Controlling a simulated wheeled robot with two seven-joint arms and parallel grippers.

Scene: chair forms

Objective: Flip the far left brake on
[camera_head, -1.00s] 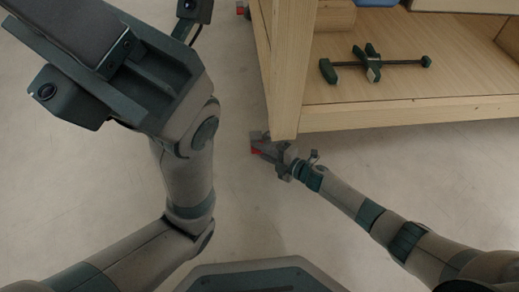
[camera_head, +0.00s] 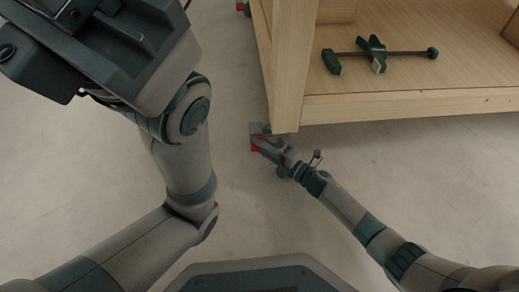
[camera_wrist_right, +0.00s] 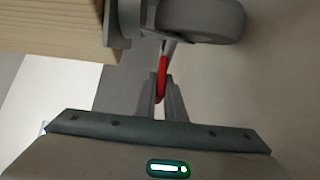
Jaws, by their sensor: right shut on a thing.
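A caster with a red brake lever (camera_head: 256,144) sits under the near left leg of the wooden workbench. My right gripper (camera_head: 267,148) is at this caster. In the right wrist view, the gripper's fingers (camera_wrist_right: 161,98) are shut on the lower end of the red lever (camera_wrist_right: 162,76), just below the dark caster wheel (camera_wrist_right: 201,18). Another caster with a bit of red (camera_head: 241,7) shows at the far left of the bench, at the picture's top edge. My left arm is raised at the left; its fingers are out of the picture.
The wooden workbench (camera_head: 400,106) stands at the upper right, its leg (camera_head: 288,75) close above my right gripper. A dark green clamp (camera_head: 376,54) lies on its lower shelf. The pale floor (camera_head: 225,120) left of the bench is clear.

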